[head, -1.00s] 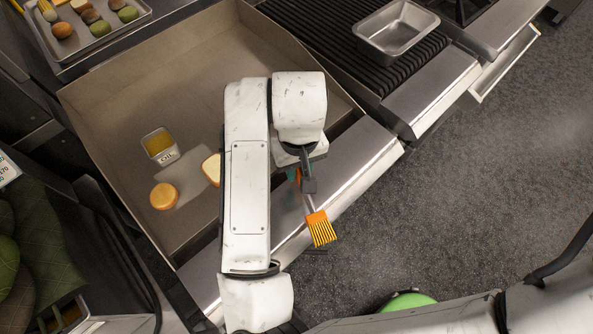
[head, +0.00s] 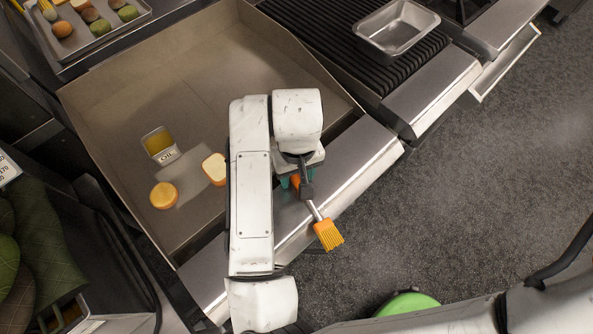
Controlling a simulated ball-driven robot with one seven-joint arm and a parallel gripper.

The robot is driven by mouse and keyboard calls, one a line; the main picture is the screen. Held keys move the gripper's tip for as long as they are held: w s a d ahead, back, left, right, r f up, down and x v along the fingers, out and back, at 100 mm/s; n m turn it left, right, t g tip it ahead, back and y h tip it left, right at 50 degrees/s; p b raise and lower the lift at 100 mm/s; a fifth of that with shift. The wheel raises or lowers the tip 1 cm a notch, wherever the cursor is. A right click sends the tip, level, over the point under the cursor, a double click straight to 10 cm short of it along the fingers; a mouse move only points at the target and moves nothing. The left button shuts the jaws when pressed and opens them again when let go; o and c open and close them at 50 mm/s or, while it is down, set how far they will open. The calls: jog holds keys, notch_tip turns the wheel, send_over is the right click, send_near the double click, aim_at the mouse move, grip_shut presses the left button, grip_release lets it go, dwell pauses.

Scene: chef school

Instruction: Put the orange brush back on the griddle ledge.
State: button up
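The orange brush (head: 328,234) has an orange bristle head, a metal neck and an orange handle. Its head points down and to the right, beside the outer edge of the ledge. My gripper (head: 304,188) is at the brush's handle, over the steel griddle ledge (head: 352,182), and appears shut on it. The fingers are partly hidden by my arm. The ledge runs along the front of the griddle (head: 215,55). I cannot tell the height of the brush above the ledge.
An oil container (head: 160,145), a round bun (head: 163,195) and a bread slice (head: 214,169) are on the griddle. A ribbed grill with a metal pan (head: 397,27) is at upper right. A food tray (head: 76,40) is at upper left. The ledge's right part is bare.

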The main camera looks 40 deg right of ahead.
notch_tip(320, 180, up, 12)
jog(key=p, duration=0.1)
dwell(0.6)
